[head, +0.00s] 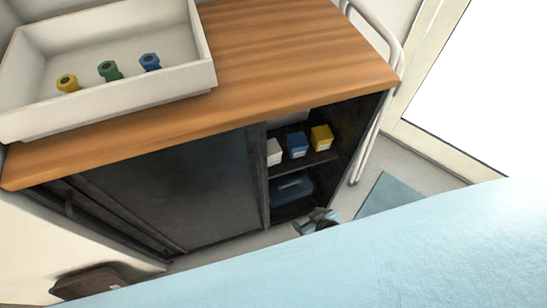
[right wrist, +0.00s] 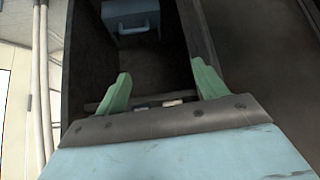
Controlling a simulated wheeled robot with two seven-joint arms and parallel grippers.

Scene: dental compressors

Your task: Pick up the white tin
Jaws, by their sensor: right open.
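The white tin (head: 274,152) stands on the shelf inside the dark cabinet, at the left end of a row of tins and right beside the edge of the sliding door. The blue tin (head: 297,145) and the yellow tin (head: 321,138) stand to its right. My right gripper (head: 318,222) is in front of the cabinet's open side, lower than the tins and apart from them. In the right wrist view its two green fingers (right wrist: 163,88) are spread with nothing held between them. My left gripper is not in view.
A blue box with a handle (head: 291,189) sits below the shelf (head: 305,161); it also shows in the right wrist view (right wrist: 130,18). The sliding door (head: 180,190) covers the cabinet's left part. A white tray (head: 150,88) with coloured fittings stands on the wooden top (head: 290,50).

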